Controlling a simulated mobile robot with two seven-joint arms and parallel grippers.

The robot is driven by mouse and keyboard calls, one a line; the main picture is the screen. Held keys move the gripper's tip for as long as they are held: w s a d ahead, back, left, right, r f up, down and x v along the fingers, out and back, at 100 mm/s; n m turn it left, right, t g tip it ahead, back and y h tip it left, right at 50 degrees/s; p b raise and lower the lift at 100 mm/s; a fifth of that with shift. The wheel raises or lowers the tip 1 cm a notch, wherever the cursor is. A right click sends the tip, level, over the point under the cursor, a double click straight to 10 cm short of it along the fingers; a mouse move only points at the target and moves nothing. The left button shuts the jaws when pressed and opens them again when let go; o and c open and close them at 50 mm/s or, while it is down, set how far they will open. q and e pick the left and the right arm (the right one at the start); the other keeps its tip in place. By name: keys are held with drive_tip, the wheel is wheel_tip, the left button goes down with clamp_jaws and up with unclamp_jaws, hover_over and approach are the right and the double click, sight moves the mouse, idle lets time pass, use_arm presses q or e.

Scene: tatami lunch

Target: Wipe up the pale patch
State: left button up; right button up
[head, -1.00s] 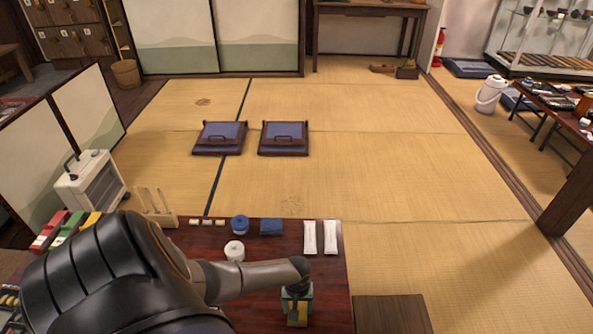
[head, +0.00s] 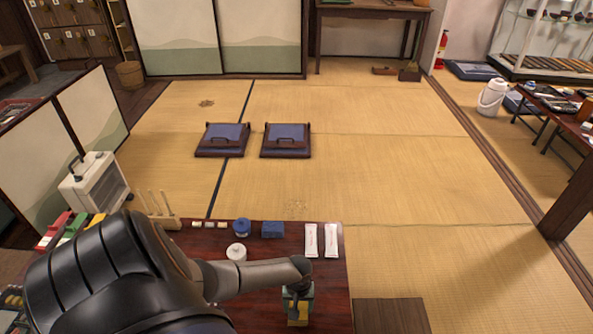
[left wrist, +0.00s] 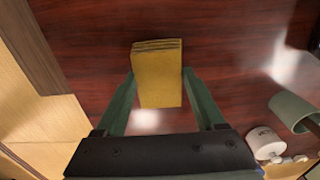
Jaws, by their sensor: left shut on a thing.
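A faint, pale speckled patch (head: 296,207) lies on the tatami just beyond the far edge of the dark red table (head: 205,262). My left gripper (head: 298,300) is over the near right part of that table. It is shut on a yellow folded cloth (head: 298,315). In the left wrist view the cloth (left wrist: 158,80) sits between the two green fingers (left wrist: 158,92), above the glossy tabletop, and its layered edge shows. I cannot tell whether the cloth touches the table. My right gripper is in neither view.
A darker brown patch (head: 206,102) is farther back on the mat. The table holds two white packets (head: 321,240), a blue folded cloth (head: 273,229), a blue round container (head: 242,227) and a white pot (head: 236,251). Two floor seats (head: 287,140) stand beyond.

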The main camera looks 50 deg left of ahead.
use_arm(q)
drive_tip(key=shift+r+p, duration=0.3)
drive_tip(key=shift+r, duration=0.05)
drive_tip(key=shift+r+p, duration=0.85)
drive_tip(key=shift+p, duration=0.1)
wheel_tip(320, 180, up, 2)
drive_tip(key=shift+r+p, duration=0.15)
drive_tip(key=shift+p, duration=1.05)
drive_tip(key=shift+r+p, duration=0.5)
drive_tip(key=shift+p, duration=0.05)
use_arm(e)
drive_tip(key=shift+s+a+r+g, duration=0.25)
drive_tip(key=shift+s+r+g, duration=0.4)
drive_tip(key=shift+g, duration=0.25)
use_arm(q)
drive_tip(key=shift+f, duration=0.1)
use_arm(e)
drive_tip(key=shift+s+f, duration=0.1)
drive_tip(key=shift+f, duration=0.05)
